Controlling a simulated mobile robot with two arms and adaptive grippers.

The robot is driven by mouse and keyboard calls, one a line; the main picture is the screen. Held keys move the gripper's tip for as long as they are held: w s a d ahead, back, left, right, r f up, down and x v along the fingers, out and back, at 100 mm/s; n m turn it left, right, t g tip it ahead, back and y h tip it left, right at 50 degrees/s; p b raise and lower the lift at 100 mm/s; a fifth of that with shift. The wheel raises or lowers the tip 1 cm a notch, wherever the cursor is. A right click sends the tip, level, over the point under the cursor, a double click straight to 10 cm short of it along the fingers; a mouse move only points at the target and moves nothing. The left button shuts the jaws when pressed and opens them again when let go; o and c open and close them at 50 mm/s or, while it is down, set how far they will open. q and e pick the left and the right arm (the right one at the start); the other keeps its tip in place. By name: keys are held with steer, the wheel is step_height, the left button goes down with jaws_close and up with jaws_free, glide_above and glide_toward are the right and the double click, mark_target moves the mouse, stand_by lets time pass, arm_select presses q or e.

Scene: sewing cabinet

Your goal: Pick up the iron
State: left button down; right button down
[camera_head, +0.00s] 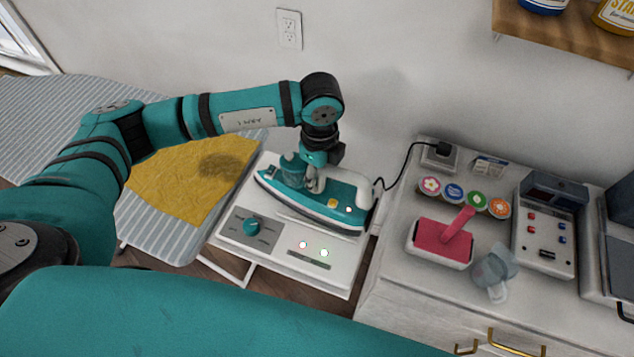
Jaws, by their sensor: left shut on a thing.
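The iron (335,208) is teal and white and rests on its white station (310,275), which has a teal knob and two lit lights on its front. My left arm reaches in from the left and points down over the iron. My left gripper (315,183) is shut on the iron at its upper part, near the middle of the body. The fingers partly hide the handle. I cannot tell whether the iron touches the station or sits slightly above it. My right gripper is not in view.
A striped ironing board (165,235) with a yellow cloth (185,185) lies to the left. A white cabinet (395,290) on the right holds a pink-topped tool (442,243), several round tubs, a clear cup (494,272) and a control box (545,232). A black cord (397,167) runs from the iron to an outlet box.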

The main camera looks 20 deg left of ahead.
arm_select(q)
steer(key=shift+r, duration=0.25)
